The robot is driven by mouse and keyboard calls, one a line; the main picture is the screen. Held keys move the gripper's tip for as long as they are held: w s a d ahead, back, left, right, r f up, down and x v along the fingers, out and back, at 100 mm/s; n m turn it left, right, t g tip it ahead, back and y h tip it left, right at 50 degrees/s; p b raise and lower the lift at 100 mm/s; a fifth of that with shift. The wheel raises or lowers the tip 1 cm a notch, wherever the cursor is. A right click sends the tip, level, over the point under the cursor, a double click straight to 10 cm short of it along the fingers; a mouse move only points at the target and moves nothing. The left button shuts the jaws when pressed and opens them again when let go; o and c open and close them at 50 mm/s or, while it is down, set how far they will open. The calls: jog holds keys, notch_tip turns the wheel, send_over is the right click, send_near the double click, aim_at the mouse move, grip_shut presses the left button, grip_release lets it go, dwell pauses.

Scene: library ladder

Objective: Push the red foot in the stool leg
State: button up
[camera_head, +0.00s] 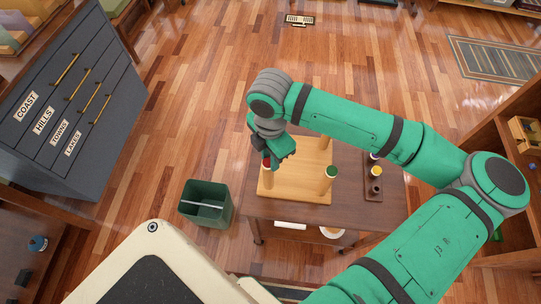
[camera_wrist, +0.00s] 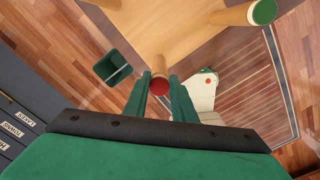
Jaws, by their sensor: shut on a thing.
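The wooden stool (camera_head: 300,180) lies upside down on a small table, its legs pointing up. My gripper (camera_head: 272,162) is over the front left leg (camera_head: 267,183), shut on the red foot (camera_head: 266,163). In the wrist view the red foot (camera_wrist: 159,86) sits between my two fingertips (camera_wrist: 160,82), in line with the end of the pale leg (camera_wrist: 158,65). It looks to be at the leg's end; I cannot tell how deep it is. The front right leg (camera_head: 329,186) carries a green foot (camera_head: 331,171), also in the wrist view (camera_wrist: 264,12).
The brown table (camera_head: 285,208) holds a dark tray (camera_head: 374,198) with a yellow piece (camera_head: 375,171) and others at the right. A green bin (camera_head: 206,203) stands on the floor at the left. A dark drawer cabinet (camera_head: 75,100) stands further left. Open floor lies behind the table.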

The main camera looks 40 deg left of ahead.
jog(key=shift+f, duration=0.25)
jog(key=o, duration=1.1)
jog(key=shift+o, duration=0.5)
jog(key=o, duration=0.4)
jog(key=shift+c, duration=0.2)
jog(key=shift+r, duration=0.1)
jog(key=shift+r, duration=2.95)
